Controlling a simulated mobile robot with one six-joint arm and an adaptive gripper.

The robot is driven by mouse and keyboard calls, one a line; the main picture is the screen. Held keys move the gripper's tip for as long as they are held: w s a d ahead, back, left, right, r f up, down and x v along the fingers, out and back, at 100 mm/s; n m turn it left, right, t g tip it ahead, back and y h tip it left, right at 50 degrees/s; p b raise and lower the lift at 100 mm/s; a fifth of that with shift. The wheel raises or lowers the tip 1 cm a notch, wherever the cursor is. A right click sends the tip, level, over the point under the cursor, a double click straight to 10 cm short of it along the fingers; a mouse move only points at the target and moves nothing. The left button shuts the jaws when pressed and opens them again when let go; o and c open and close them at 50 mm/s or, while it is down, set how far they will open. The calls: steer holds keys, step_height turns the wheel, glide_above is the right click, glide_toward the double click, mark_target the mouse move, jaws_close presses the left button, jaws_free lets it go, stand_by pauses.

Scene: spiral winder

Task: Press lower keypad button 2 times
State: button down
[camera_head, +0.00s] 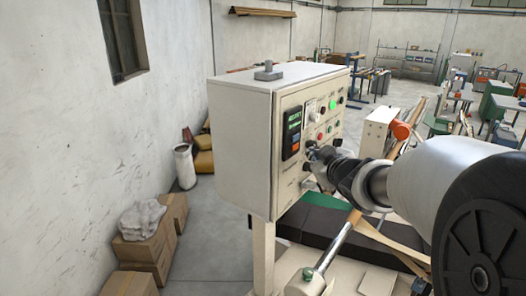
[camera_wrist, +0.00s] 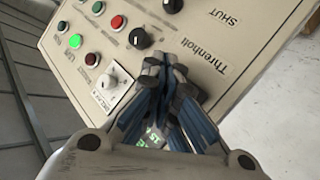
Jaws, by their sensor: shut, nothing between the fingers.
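The control box (camera_head: 243,150) stands at the middle of the head view, with its cream panel facing right. A black keypad unit (camera_head: 292,132) with a green readout and an orange-red lower part sits on the panel's left side. My gripper (camera_head: 313,157) is shut and empty, its tips close to the panel just right of the keypad's lower end. Contact cannot be told. In the wrist view my gripper (camera_wrist: 165,62) is shut in front of the panel (camera_wrist: 190,45). It hides most of the keypad, of which a bit of green readout (camera_wrist: 154,136) shows between and beside the fingers. The lower button is hidden there.
Near the gripper are a white-plated selector switch (camera_wrist: 112,84), a black knob (camera_wrist: 140,38), a lit green button (camera_wrist: 75,41) and red buttons (camera_wrist: 118,22). Cardboard boxes (camera_head: 148,245) stand at the left wall.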

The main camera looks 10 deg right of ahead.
steer(key=shift+w+a, duration=0.45)
steer(key=shift+w, duration=0.15)
steer(key=shift+w+a, duration=0.1)
stand_by(1.1)
steer(key=shift+w+a+b, duration=0.2)
steer(key=shift+w+b, duration=0.05)
steer(key=shift+b, duration=0.05)
steer(key=shift+w+a, duration=0.25)
steer(key=shift+w, duration=0.05)
stand_by(1.0)
steer(key=shift+d+r, duration=0.1)
steer(key=shift+s+d+p, duration=0.3)
steer(key=shift+s+d, duration=0.15)
steer(key=shift+s, duration=0.2)
steer(key=shift+s+d+p, duration=0.7)
steer(key=shift+s+d, duration=0.05)
steer(key=shift+s, duration=0.25)
steer(key=shift+s+d+p, duration=0.65)
steer(key=shift+s+d, duration=0.1)
steer(key=shift+s, duration=0.25)
